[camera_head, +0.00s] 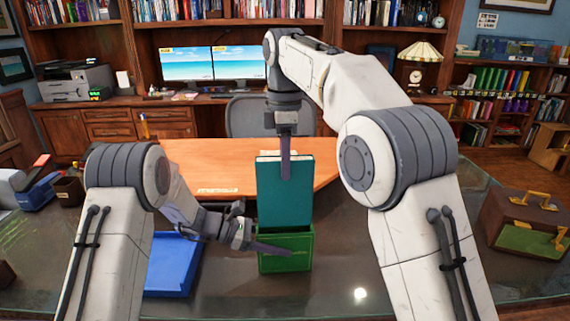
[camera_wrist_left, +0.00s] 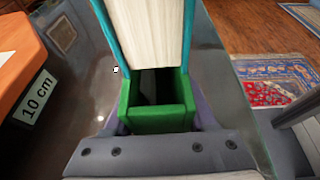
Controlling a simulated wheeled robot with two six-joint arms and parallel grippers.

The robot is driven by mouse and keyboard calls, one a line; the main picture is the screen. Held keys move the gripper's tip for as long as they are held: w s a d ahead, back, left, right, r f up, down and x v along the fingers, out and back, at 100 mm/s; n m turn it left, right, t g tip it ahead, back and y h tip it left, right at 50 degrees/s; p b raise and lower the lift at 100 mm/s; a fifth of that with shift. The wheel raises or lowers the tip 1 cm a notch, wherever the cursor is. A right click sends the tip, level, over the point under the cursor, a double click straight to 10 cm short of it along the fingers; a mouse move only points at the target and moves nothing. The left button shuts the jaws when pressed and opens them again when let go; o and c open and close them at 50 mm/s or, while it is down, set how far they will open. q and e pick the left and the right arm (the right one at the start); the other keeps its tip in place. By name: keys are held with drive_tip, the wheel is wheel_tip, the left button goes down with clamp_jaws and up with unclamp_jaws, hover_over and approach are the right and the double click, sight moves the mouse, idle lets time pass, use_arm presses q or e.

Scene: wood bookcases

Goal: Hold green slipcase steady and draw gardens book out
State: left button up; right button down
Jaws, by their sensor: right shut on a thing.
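The gardens book (camera_head: 283,207) is teal and upright. Most of its height shows above the green slipcase (camera_head: 285,265), which stands on the glass table. My right gripper (camera_head: 285,168) points down from above, shut on the top of the book. My left gripper (camera_head: 268,247) is low at the slipcase, with a finger across its front. In the left wrist view, its fingers flank the slipcase walls (camera_wrist_left: 158,121) closely. There the book (camera_wrist_left: 147,28) shows cream pages between teal covers, above a dark opening. I cannot tell whether its lower end is still inside.
A blue tray (camera_head: 172,265) lies left of the slipcase. A wooden desk (camera_head: 215,162) adjoins the table behind. A brown case (camera_head: 525,222) stands at the far right, and a dark pen cup (camera_head: 69,190) at the left. The glass right of the slipcase is clear.

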use_arm(q)
drive_tip(key=o, duration=0.4)
use_arm(e)
drive_tip(key=shift+r, duration=0.1)
use_arm(q)
drive_tip(key=shift+o, duration=0.2)
